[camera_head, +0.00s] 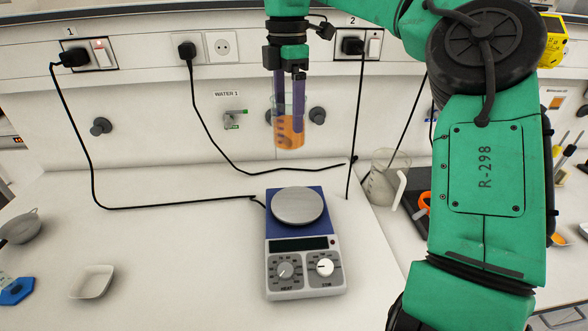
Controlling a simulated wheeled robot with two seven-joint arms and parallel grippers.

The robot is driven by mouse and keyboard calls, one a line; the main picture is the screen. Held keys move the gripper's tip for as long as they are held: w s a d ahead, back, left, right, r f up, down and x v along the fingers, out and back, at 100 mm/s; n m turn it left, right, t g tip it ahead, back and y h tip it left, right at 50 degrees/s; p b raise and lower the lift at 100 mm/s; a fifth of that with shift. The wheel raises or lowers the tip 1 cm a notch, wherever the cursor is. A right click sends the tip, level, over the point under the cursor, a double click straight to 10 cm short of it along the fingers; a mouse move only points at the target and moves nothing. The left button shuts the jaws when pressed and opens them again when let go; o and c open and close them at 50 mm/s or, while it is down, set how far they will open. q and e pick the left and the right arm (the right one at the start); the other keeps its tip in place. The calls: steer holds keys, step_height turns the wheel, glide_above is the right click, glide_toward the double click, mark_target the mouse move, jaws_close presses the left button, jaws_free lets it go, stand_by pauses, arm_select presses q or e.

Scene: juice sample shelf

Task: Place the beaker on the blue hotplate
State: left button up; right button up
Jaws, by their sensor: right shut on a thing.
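The beaker (290,131) is clear glass with orange liquid in its lower part. My right gripper (289,95) comes down from above with its purple fingers at the beaker's upper part, shut on it. The beaker hangs nearly upright in the air, in front of the back wall panel in the picture. The blue hotplate (272,233) stands on the bench below it, with a round grey plate (297,206) on top, a dark display and two knobs in front. The plate's top is bare. My left gripper is not in view.
A glass jug (383,180) stands right of the hotplate, beside a dark tray (412,206). A white dish (92,282) and a grey strainer (20,227) are at the left. Black cables run along the wall and bench. The bench left of the hotplate is mostly clear.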

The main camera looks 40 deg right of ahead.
mark_target(298, 136)
steer(key=n, duration=0.2)
steer(key=d+n, duration=0.1)
steer(key=n, duration=0.1)
steer(key=shift+r, duration=0.35)
steer(key=n, duration=0.3)
steer(key=d+r+n, duration=0.1)
steer(key=n, duration=0.1)
steer(key=shift+s+b, duration=0.2)
steer(key=shift+b, duration=0.2)
steer(key=shift+f, duration=0.4)
step_height(298, 136, down, 7)
steer(key=shift+f+b, duration=0.15)
steer(key=shift+b, duration=0.85)
step_height(298, 136, down, 12)
steer(key=shift+r+p, duration=0.25)
steer(key=shift+p, duration=0.45)
steer(key=shift+f, duration=0.35)
steer(key=o, duration=1.4)
steer(key=shift+o, duration=0.2)
steer(key=shift+r, duration=0.15)
